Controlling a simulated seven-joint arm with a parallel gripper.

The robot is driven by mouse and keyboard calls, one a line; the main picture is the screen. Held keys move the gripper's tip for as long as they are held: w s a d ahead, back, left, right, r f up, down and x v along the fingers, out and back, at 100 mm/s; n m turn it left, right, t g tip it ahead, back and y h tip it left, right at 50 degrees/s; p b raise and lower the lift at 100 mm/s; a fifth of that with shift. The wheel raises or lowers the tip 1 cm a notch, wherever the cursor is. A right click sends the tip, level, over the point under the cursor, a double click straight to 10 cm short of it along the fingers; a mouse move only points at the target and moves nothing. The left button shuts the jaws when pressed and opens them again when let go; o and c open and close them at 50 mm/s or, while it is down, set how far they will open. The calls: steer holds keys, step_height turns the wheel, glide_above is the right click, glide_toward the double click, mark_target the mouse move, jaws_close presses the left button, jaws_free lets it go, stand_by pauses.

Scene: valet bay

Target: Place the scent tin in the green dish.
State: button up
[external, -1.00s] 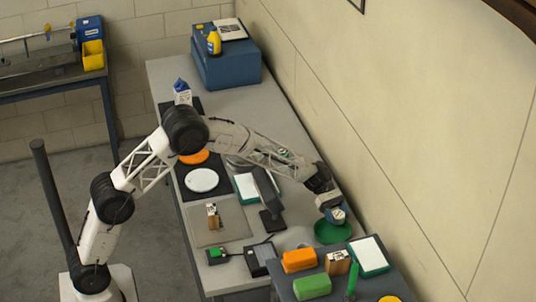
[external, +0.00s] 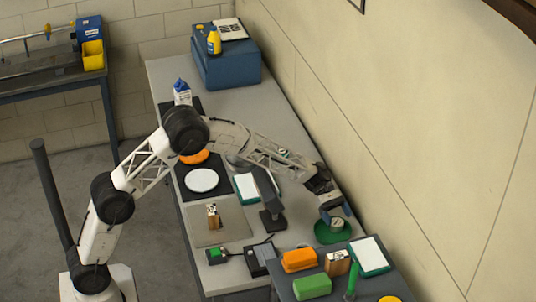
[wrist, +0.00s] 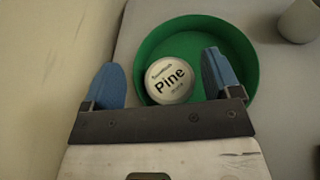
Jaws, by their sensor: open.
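The scent tin (wrist: 169,82) is a small round pale tin with a dark "Pine" label. It shows inside the near-left part of the green dish (wrist: 236,40), close to the rim, label facing the wrist camera. In the external view the tin (external: 338,223) also shows within the green dish (external: 321,235). My gripper (wrist: 161,62) is open, with its blue fingers on either side of the tin and a visible gap at each side. In the external view my gripper (external: 334,211) is just above the dish. The tin's underside is hidden.
The wall (external: 400,150) runs close along the dish's right side. A pale cup (wrist: 300,20) stands right of the dish in the wrist view. In front are an orange block (external: 299,260), a green block (external: 312,286) and a clipboard (external: 369,255). A black stand (external: 270,205) is left.

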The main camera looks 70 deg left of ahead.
steer(key=shift+r, duration=0.6)
steer(key=v, duration=1.2)
steer(key=shift+f, duration=0.1)
steer(key=s+d+r+m+y, duration=0.2)
steer(key=s+d+r+m, duration=0.15)
steer(key=s+r, duration=0.2)
steer(key=s+d+r+m+y, duration=0.2)
steer(key=s+d+r+m, duration=0.1)
steer(key=s+d+r, duration=0.3)
steer(key=s+d+r+m+y, duration=0.25)
steer(key=s+r, duration=0.35)
steer(key=s, duration=0.5)
steer(key=s+f+m+y, duration=0.2)
steer(key=s+m, duration=0.1)
steer(key=s, duration=1.1)
steer(key=s+a+f+m+y, duration=0.1)
steer(key=s+m, duration=0.3)
steer(key=s, duration=1)
steer(key=s+a+f+m+y, duration=0.1)
steer(key=s+f+m+y, duration=0.1)
steer(key=s, duration=1.2)
steer(key=shift+a+f+m+y, duration=0.2)
steer(key=shift+f+m+y, duration=0.1)
steer(key=shift+m+y, duration=0.75)
